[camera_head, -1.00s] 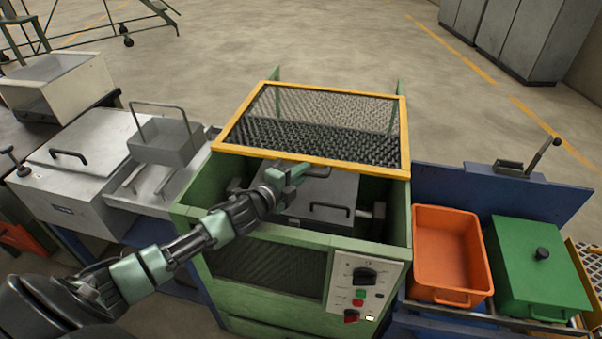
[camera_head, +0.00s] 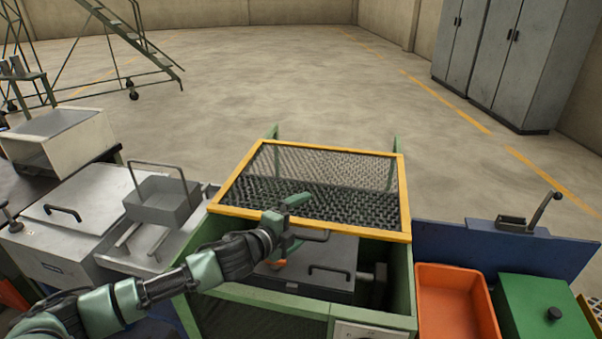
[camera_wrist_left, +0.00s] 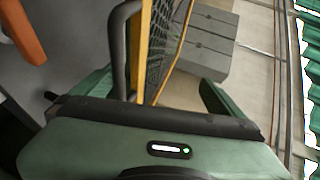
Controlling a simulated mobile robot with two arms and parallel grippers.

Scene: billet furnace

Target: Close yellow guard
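The yellow guard (camera_head: 307,223), a yellow frame with dark mesh, lies raised over the green machine (camera_head: 398,282), with its front opening exposed below. A dark handle (camera_head: 312,236) is on its front edge; it also shows in the left wrist view (camera_wrist_left: 119,50). My left gripper (camera_head: 291,221) is at this front edge, left of centre, with one finger above the frame and one below. In the left wrist view its fingers (camera_wrist_left: 150,92) are apart, with the handle and the yellow edge between them. Contact is unclear. My right gripper is not in view.
A grey lidded box (camera_head: 308,277) with a handle sits inside the machine. A grey basket (camera_head: 162,203) stands at left. An orange bin (camera_head: 455,300) and a green lidded bin (camera_head: 540,310) are at right. Open floor lies behind.

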